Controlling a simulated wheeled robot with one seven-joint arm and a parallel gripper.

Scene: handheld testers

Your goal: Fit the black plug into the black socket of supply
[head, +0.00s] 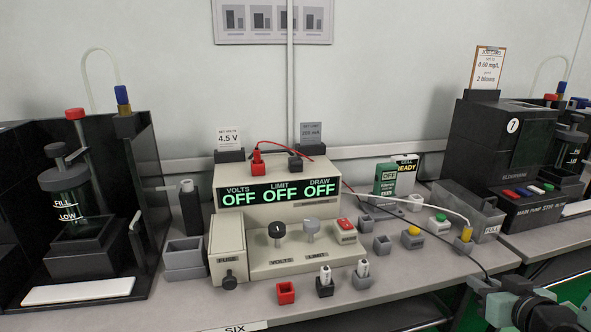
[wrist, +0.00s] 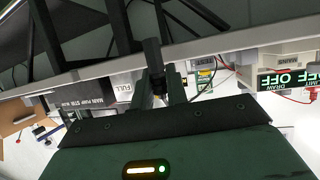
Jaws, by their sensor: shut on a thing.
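The supply (head: 285,205) is a cream unit with a green display that reads OFF three times. On its top sits a red plug (head: 258,166) with a red lead. Beside it to the right is the black socket (head: 295,163). My gripper (wrist: 160,88) is shut on the black plug (wrist: 152,53), which shows as a dark upright piece between the fingers in the wrist view. In the head view my gripper (head: 480,284) is at the lower right, by the bench's front edge, well away from the socket. The plug is hard to make out there.
A thin black lead runs from the supply across the bench to my gripper. Small blocks, a yellow plug (head: 466,234) with a white lead and a green meter (head: 386,178) stand right of the supply. A red block (head: 286,292) and white-topped holders stand in front.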

